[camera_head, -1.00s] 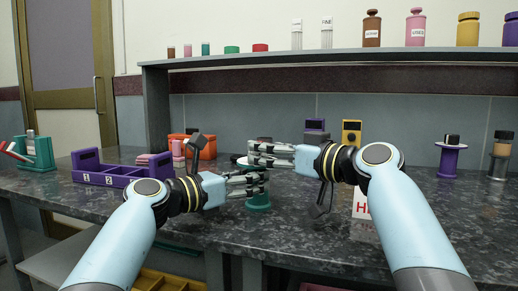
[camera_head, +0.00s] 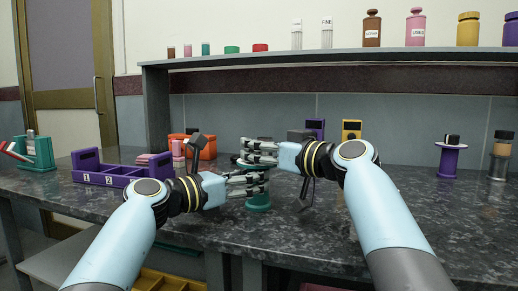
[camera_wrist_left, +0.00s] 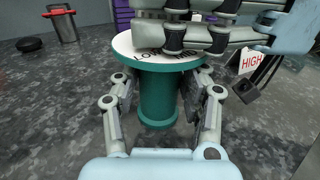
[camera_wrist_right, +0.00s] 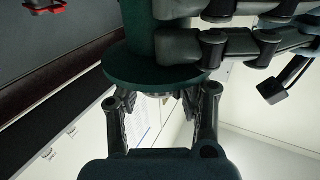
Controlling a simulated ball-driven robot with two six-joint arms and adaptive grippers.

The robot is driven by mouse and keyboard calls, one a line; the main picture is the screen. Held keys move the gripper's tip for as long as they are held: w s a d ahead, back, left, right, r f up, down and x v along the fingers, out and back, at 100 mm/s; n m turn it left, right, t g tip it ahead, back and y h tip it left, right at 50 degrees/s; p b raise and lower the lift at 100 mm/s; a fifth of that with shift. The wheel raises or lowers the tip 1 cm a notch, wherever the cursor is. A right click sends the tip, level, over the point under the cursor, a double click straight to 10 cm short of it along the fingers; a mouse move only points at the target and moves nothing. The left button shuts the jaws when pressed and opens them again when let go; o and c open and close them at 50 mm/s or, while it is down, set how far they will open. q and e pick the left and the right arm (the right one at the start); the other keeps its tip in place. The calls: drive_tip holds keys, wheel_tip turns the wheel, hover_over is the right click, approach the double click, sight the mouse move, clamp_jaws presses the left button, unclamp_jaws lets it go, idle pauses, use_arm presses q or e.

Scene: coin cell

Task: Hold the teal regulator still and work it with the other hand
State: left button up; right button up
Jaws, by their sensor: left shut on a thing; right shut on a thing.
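The teal regulator (camera_head: 258,204) stands upright on the counter, mostly covered by my grippers in the head view. In the left wrist view its round teal body (camera_wrist_left: 158,100) carries a white dial plate (camera_wrist_left: 125,47) with partly hidden lettering. My left gripper (camera_head: 262,184) is shut around the body, one finger on each side. My right gripper (camera_head: 262,151) is directly above, shut on the regulator's top part, over the dial plate. The gripped part is hidden by its fingers. The right wrist view shows the plate's teal underside (camera_wrist_right: 160,70) close to those fingers.
A purple tray (camera_head: 108,175) lies left, an orange bin (camera_head: 207,150) behind. The counter's front right is clear.

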drive_tip(key=n+g+y, duration=0.2)
drive_tip(key=n+g, duration=0.1)
drive_tip(key=shift+w+d+g+y, duration=0.1)
drive_tip(key=shift+w+g+y, duration=0.05)
drive_tip(key=shift+g+y, duration=0.25)
drive_tip(key=shift+c, duration=0.3)
drive_tip(key=shift+n+g+y, duration=0.8)
drive_tip(key=shift+n+g, duration=0.5)
drive_tip(key=shift+g, duration=0.6)
drive_tip(key=o, duration=1.3)
drive_tip(key=shift+c, duration=0.2)
drive_tip(key=shift+r, duration=0.15)
wheel_tip(320, 180, up, 10)
drive_tip(key=shift+f, duration=0.15)
